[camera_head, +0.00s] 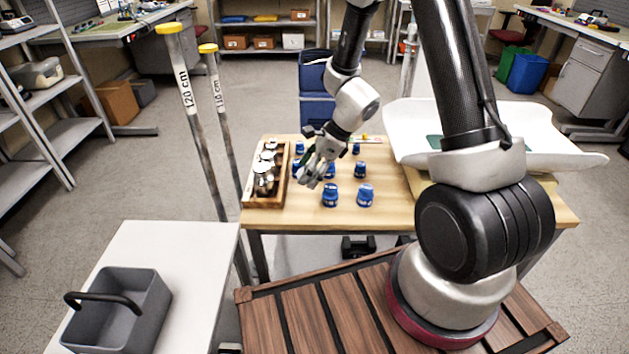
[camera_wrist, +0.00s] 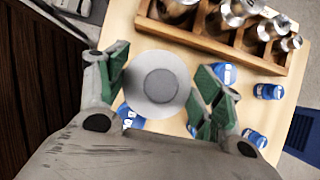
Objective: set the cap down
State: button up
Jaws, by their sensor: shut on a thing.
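My gripper (camera_head: 313,172) is over the left part of the wooden table, just right of the wooden tray. In the wrist view my gripper (camera_wrist: 162,68) has its green-padded fingers on either side of a round pale grey cap (camera_wrist: 160,85) with a darker disc at its centre. The cap is held between the fingers. In the head view the cap is mostly hidden by the fingers. Its height above the table (camera_head: 285,220) is hard to tell.
Several blue containers stand on the table, including one front middle (camera_head: 330,195) and one to its right (camera_head: 365,194). A wooden tray (camera_head: 262,204) holds metal cylinders. A white scale pan (camera_head: 560,140) is at right. A grey basket (camera_head: 150,312) sits front left. The table's front strip is clear.

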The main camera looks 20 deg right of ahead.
jog(key=shift+f, duration=3)
jog(key=shift+f, duration=0.15)
jog(key=o, duration=0.9)
jog(key=shift+o, duration=0.2)
